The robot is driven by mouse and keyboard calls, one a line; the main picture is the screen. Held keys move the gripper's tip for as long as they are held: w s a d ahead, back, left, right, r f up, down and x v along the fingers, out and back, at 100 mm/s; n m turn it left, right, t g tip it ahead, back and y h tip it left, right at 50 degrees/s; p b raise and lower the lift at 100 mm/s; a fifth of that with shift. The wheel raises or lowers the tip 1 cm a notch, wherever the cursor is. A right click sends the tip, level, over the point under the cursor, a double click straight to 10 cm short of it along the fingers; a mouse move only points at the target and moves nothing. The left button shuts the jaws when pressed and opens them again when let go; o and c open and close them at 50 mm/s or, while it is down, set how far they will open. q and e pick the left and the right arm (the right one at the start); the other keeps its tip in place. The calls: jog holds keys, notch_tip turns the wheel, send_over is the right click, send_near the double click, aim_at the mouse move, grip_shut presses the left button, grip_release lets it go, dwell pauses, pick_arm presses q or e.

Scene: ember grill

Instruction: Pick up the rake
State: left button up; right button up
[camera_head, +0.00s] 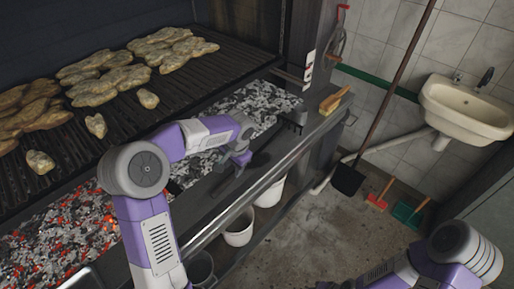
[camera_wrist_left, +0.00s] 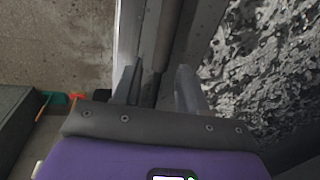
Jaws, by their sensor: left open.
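A dark tined head that looks like the rake (camera_head: 294,118) rests on the grill's front ledge, beyond my left gripper in the head view. Its handle is hard to make out there. My left gripper (camera_head: 240,162) is low over the ledge, partly hidden by its own wrist. In the left wrist view its two fingers (camera_wrist_left: 158,88) are apart. A thin bar (camera_wrist_left: 164,38) runs lengthwise between and beyond them; I cannot tell whether it is the rake's handle, or whether the fingers touch it. My right arm comes in at the bottom right, its gripper (camera_head: 328,285) barely in view at the lower edge.
Glowing embers (camera_head: 70,235) and grey coals (camera_head: 258,102) lie below the grate with meat. A wooden brush (camera_head: 335,99) is on the ledge. White buckets (camera_head: 238,228) stand beneath. A long-handled shovel (camera_head: 348,180), red brush (camera_head: 376,201) and green dustpan (camera_head: 406,215) are beyond. A sink (camera_head: 465,108) is on the wall.

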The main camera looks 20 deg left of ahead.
aim_at(231, 176)
pick_arm(q)
jog(key=shift+w+a+f, duration=0.2)
jog(key=shift+w+f, duration=0.25)
jog(key=shift+w, duration=0.35)
jog(key=shift+a+f, duration=0.1)
jog(key=shift+f, duration=0.25)
jog(key=shift+s+a+f+b, duration=0.15)
jog(key=shift+s+f+b, duration=0.3)
jog(key=shift+s, duration=0.2)
jog(key=f, duration=0.2)
jog(key=f+b, duration=0.1)
jog(key=f, duration=0.1)
jog(key=shift+w+a, duration=0.25)
jog(key=shift+a, duration=0.1)
jog(key=shift+a+f, duration=0.1)
jog(key=shift+f, duration=0.25)
pick_arm(e)
jog(key=shift+w+f, duration=0.25)
jog(key=shift+f, duration=0.75)
pick_arm(q)
jog(key=shift+c, duration=0.4)
grip_shut()
jog(key=shift+r, duration=0.1)
